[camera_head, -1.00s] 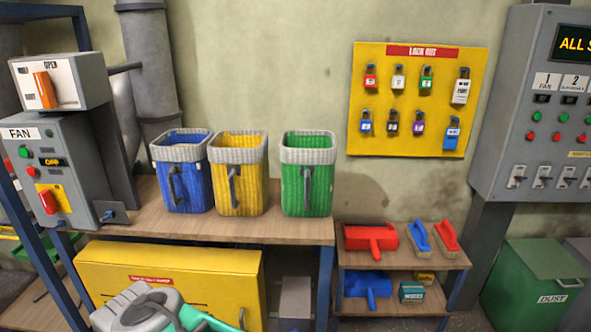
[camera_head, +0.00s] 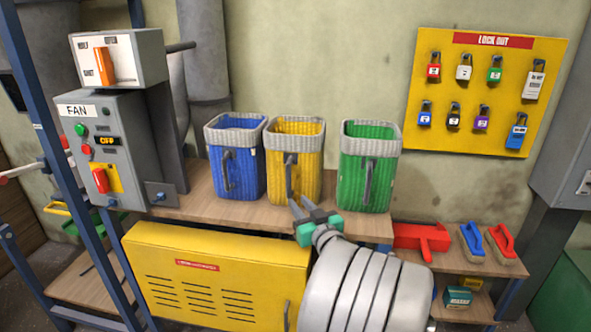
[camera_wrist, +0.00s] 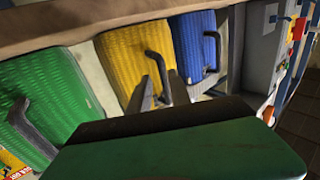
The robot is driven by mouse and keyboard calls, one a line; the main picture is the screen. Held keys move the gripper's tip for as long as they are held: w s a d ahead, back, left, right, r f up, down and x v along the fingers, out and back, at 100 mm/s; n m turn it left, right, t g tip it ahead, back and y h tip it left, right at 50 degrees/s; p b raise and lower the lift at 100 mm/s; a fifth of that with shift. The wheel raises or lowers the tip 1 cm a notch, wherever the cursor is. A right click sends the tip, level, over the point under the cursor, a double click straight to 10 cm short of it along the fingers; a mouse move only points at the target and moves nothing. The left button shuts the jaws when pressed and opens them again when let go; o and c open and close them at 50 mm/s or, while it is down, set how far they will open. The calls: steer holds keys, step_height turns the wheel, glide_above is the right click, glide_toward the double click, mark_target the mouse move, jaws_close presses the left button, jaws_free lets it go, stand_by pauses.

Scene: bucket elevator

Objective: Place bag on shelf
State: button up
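Three woven bags stand upright in a row on a wooden shelf (camera_head: 215,207): a blue bag (camera_head: 247,171), a yellow bag (camera_head: 310,174) and a green bag (camera_head: 351,180). Each has a dark front handle and a pale rim. My gripper (camera_head: 303,203) is in front of the yellow bag, close to the lower part of its handle (camera_head: 289,178). In the wrist view the two grey fingers (camera_wrist: 158,92) are apart, with the yellow bag's handle (camera_wrist: 158,68) showing between or just beyond them. No clear grip shows, and exact contact cannot be told.
The fan control box (camera_head: 105,150) stands left of the bags. A yellow cabinet (camera_head: 215,280) is below the shelf. A lower rack at right holds a red scoop (camera_head: 421,238) and brushes (camera_head: 500,242). A lock-out board (camera_head: 484,90) hangs on the wall.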

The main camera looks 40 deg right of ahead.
mark_target(290, 194)
steer(key=p+x, duration=0.1)
steer(key=x, duration=0.2)
steer(key=p+x, duration=0.1)
steer(key=x, duration=0.2)
steer(key=shift+w+a+p, duration=0.1)
steer(key=shift+w+p, duration=0.3)
steer(key=shift+w+f, duration=0.15)
steer(key=shift+w, duration=0.15)
steer(key=shift+c, duration=0.5)
jaws_close()
